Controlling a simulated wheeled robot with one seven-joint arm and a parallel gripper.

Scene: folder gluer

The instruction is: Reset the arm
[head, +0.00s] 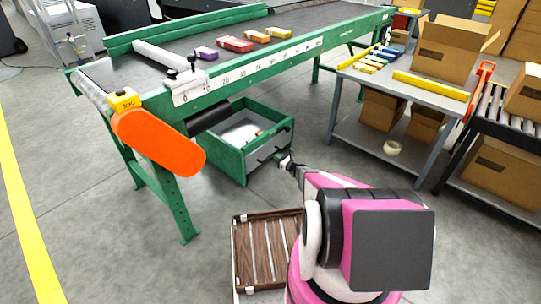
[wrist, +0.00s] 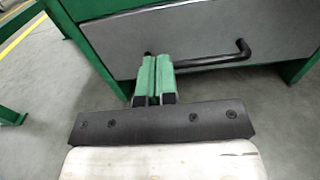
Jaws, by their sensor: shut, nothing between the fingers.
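My arm reaches forward in the head view, low in front of the green machine frame. My gripper (head: 286,160) is at the front of an open green drawer (head: 240,170). In the wrist view my gripper (wrist: 155,62) has its two green fingers together with nothing between them. A black bar handle (wrist: 215,60) on the grey drawer front (wrist: 190,35) runs just beyond the fingertips. I cannot tell whether the fingertips touch the handle.
A conveyor (head: 200,60) with several coloured blocks stands above the drawer. An orange guard (head: 158,142) juts out at its left end. A wooden slatted crate (head: 265,252) is beside my base. A grey table (head: 400,85) with cardboard boxes stands right. Open floor lies left.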

